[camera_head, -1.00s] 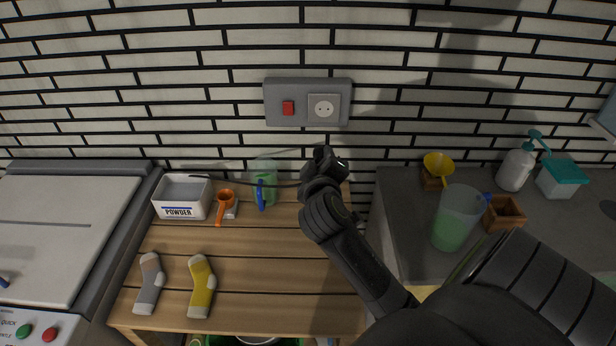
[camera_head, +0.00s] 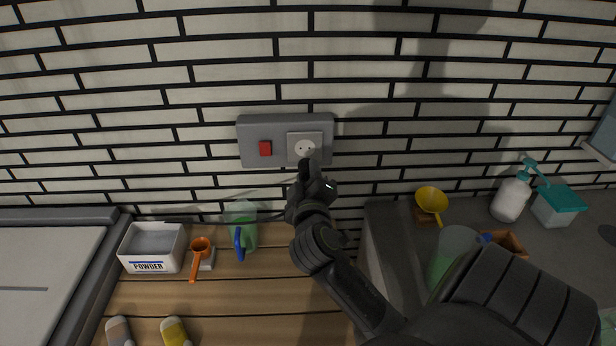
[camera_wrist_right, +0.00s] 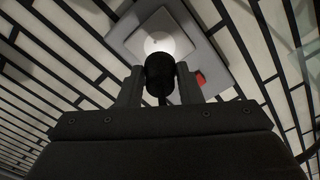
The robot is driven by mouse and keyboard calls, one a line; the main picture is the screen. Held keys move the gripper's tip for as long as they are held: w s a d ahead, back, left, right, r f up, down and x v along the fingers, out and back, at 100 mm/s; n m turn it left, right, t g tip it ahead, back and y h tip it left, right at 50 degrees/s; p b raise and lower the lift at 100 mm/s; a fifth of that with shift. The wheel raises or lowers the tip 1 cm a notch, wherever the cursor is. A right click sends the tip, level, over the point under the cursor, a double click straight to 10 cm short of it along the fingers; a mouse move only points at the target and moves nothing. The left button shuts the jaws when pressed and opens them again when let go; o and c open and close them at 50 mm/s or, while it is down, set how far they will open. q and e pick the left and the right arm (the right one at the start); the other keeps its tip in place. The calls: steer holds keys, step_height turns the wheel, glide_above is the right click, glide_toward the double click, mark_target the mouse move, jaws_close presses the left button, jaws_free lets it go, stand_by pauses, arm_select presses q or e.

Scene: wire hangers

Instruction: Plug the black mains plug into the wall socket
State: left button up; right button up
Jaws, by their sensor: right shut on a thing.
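The wall socket (camera_head: 305,148) is a round white outlet in a square frame on a grey wall plate, with a red switch (camera_head: 265,148) to its left. In the right wrist view, the socket (camera_wrist_right: 166,38) is just beyond the plug. My right gripper (camera_head: 310,176) is directly below the socket in the head view. It is shut on the black plug (camera_wrist_right: 159,74), whose rounded back shows between the two fingers in the wrist view. The plug's pins are hidden, and I cannot tell whether it touches the socket. My left gripper is out of view.
A wooden table below holds a white powder box (camera_head: 151,250), an orange scoop (camera_head: 200,250) and a green jug with a blue handle (camera_head: 241,228). On the right counter are a yellow funnel (camera_head: 431,201), a measuring jug (camera_head: 449,250) and a soap bottle (camera_head: 512,197).

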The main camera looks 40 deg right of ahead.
mark_target(307, 161)
steer(key=shift+x, duration=2.7)
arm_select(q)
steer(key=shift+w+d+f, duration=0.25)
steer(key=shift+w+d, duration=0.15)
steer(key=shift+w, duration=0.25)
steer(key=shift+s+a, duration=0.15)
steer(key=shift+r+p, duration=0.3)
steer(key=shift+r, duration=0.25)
arm_select(e)
steer(key=shift+r, duration=0.1)
steer(key=shift+w+d, duration=0.35)
steer(key=shift+w, duration=0.1)
steer(key=o, duration=1)
